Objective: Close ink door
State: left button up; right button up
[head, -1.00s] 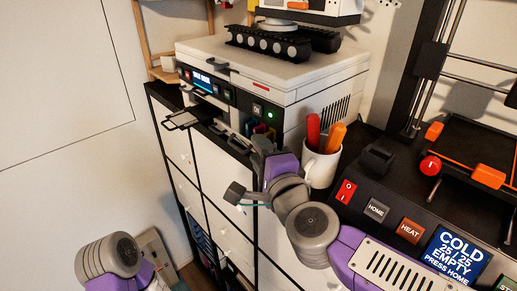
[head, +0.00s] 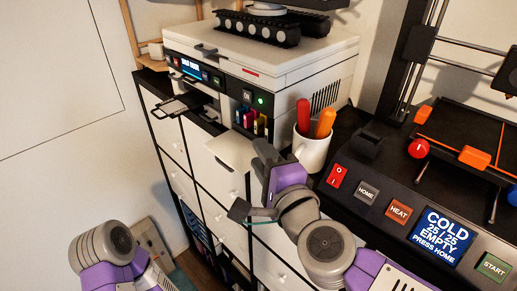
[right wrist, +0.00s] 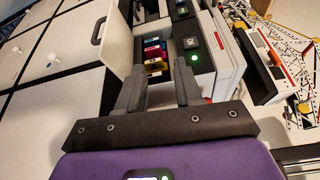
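The printer (head: 290,85) stands on the white cabinet. Its ink door is a white flap (head: 230,150), folded down open at the front below several coloured ink cartridges (head: 252,120). In the right wrist view the open ink door (right wrist: 119,40) lies to the left of the ink cartridges (right wrist: 154,52). My right gripper (head: 251,182) is in front of the printer, just right of and below the flap. In the right wrist view its two fingers (right wrist: 158,80) are apart with nothing between them, pointing toward the ink bay. My left gripper is out of view.
A white mug (head: 312,150) with red and orange handles stands close to my right gripper. A 3D printer with a control panel (head: 400,212) fills the right side. An output tray (head: 187,103) sticks out left of the ink bay.

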jog(key=v, duration=0.3)
jog(key=shift+s+d+f+p, duration=0.1)
jog(key=shift+f+p, duration=0.15)
jog(key=shift+p, duration=0.05)
dwell(0.6)
